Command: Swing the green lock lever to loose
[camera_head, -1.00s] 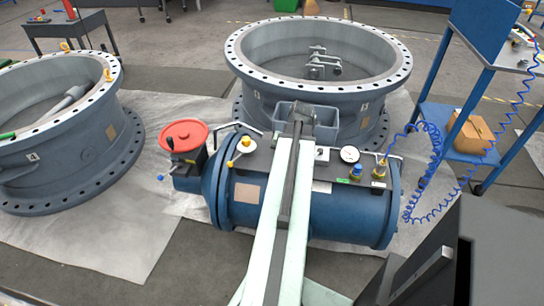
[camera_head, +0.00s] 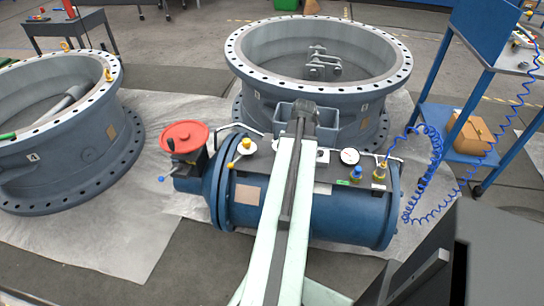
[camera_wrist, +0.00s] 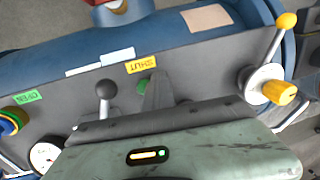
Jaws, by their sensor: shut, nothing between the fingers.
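The blue valve actuator (camera_head: 270,215) lies in the middle of the head view, with a dark panel on top. In the wrist view the panel (camera_wrist: 210,62) carries a yellow SHUT label (camera_wrist: 142,66) and a green OPEN label (camera_wrist: 27,97). A small green part (camera_wrist: 144,87) shows by the SHUT label, mostly hidden behind my gripper; I cannot tell whether it is the lock lever. My gripper (camera_wrist: 157,78) is shut and empty over the panel, and I cannot tell whether it touches the green part. A dark-knobbed lever (camera_wrist: 105,95) stands to its left.
A yellow-ended lever (camera_wrist: 287,22) with a yellow knob (camera_wrist: 279,92) stands right in the wrist view. In the head view, a red handwheel (camera_head: 184,137) is left, a gauge (camera_head: 350,156) and blue coiled hose (camera_head: 437,160) right. Large flanged valve bodies (camera_head: 318,50) stand behind and left.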

